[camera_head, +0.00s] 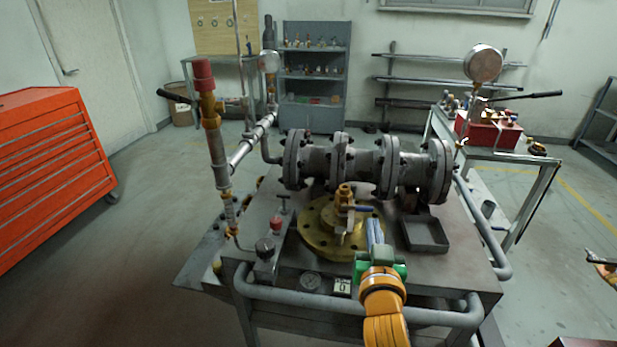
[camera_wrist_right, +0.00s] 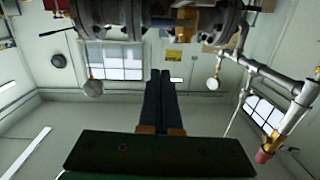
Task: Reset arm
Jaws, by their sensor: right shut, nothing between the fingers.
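My right gripper (camera_head: 374,226) reaches in from the bottom of the head view, behind an orange wrist and a green mount. Its two blue-grey fingers are together, with nothing between them. They point toward the brass valve (camera_head: 343,196) on the round brass flange (camera_head: 318,228); I cannot tell whether they touch it. In the right wrist view, which looks upside down, the fingers (camera_wrist_right: 160,78) lie side by side, and the grey flanged pipe (camera_wrist_right: 115,12) crosses the top. My left gripper does not show.
The metal workbench (camera_head: 460,262) carries the grey flanged pipe (camera_head: 366,170), an open dark tray (camera_head: 424,234) and an upright pipe with a red cap (camera_head: 203,75). A tubular rail (camera_head: 440,318) runs along its front. An orange drawer cabinet (camera_head: 45,165) stands at left.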

